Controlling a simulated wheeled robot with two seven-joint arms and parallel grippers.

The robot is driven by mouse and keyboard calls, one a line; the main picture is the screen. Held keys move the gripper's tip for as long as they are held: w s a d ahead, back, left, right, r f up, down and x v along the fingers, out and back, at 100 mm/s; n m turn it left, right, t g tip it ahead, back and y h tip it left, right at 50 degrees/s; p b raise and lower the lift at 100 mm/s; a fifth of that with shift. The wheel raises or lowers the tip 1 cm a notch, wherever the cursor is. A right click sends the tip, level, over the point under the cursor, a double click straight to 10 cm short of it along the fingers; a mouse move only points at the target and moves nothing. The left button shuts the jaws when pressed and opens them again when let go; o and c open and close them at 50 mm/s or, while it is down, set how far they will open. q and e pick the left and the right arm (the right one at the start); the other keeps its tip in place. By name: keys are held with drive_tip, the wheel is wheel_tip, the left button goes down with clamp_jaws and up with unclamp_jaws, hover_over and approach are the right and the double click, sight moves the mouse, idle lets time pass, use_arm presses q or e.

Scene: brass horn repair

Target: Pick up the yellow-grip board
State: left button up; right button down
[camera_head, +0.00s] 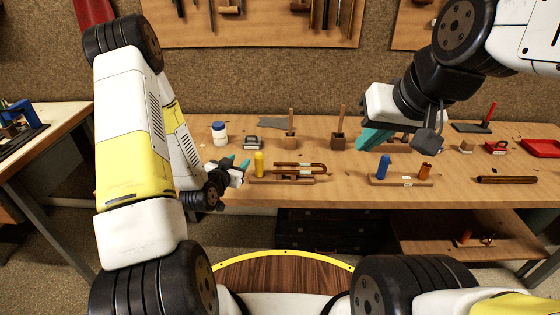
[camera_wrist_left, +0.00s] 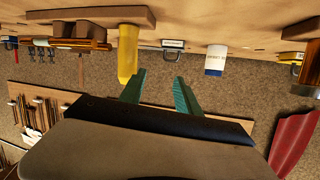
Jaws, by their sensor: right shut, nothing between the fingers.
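The yellow-grip board (camera_head: 285,180) lies on the workbench near its front edge, with its upright yellow grip (camera_head: 258,163) at the left end and brass tubing along it. In the left wrist view the yellow grip (camera_wrist_left: 128,52) hangs upside down from the board (camera_wrist_left: 90,15), beside one finger. My left gripper (camera_head: 236,164) is open and empty, just left of the yellow grip; its two teal fingers (camera_wrist_left: 160,82) are apart in the wrist view. I cannot tell whether a finger touches the grip. My right gripper (camera_head: 372,138) is shut and empty, above the bench's back right.
A second board (camera_head: 400,183) with blue and orange grips stands to the right. A dark rod (camera_head: 507,180) and red tray (camera_head: 542,147) lie far right.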

sight(262, 162)
use_arm(q)
drive_tip(key=s+d+f+t, duration=0.1)
drive_tip(key=s+d+f, duration=0.1)
drive_tip(key=s+d+f+n+t, duration=0.1)
drive_tip(key=s+d+f, duration=0.1)
drive_tip(key=shift+s+f+t+h, duration=0.2)
drive_tip(key=shift+f+t+h, duration=0.1)
drive_tip(key=shift+t, duration=0.1)
drive_tip(key=shift+s+d, duration=0.25)
drive_tip(key=x, duration=1.1)
drive_tip(key=shift+w, duration=0.35)
clamp_jaws()
